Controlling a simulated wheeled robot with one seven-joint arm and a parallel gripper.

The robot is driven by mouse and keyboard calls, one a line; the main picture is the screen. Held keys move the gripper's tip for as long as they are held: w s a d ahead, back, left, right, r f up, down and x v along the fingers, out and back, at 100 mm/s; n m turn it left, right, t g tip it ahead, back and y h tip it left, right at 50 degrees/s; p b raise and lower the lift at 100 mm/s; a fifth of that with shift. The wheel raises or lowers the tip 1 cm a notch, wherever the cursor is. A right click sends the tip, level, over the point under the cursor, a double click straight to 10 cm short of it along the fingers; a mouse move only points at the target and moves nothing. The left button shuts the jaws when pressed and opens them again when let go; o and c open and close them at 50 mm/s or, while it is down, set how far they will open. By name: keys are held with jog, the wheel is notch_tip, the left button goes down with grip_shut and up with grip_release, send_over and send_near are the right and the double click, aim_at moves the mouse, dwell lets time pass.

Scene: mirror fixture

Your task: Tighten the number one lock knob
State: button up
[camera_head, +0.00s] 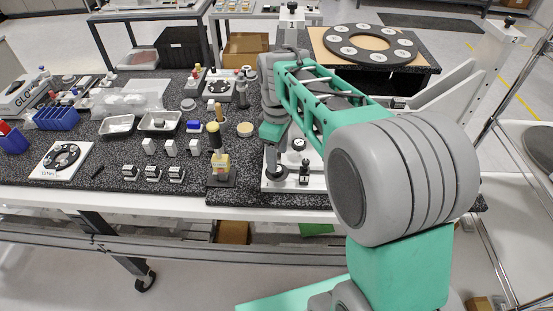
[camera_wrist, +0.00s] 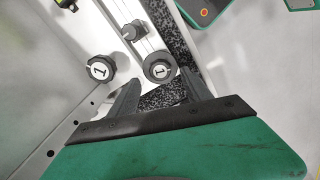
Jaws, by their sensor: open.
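In the wrist view, two round knobs carry a "1". A black knob with a white face (camera_wrist: 101,68) sits at the left. A grey-faced knob with a dark rim (camera_wrist: 159,69) sits on the pale metal fixture (camera_wrist: 146,45). The frames do not show which one is the lock knob. My gripper (camera_wrist: 160,77) is open, its dark fingers on either side of the grey-faced knob in the picture. Contact cannot be told. In the head view the fixture's white base (camera_head: 316,184) stands on the bench, partly hidden by my arm.
In the head view, a yellow-bodied tool on a black stand (camera_head: 220,168) is left of the fixture. Metal trays (camera_head: 117,125) and several small blocks lie further left. A black ring plate (camera_head: 369,43) lies behind.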

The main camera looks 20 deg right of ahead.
aim_at(277, 174)
notch_tip(277, 174, down, 4)
jog(key=shift+f, duration=0.2)
jog(key=shift+c, duration=0.6)
grip_shut()
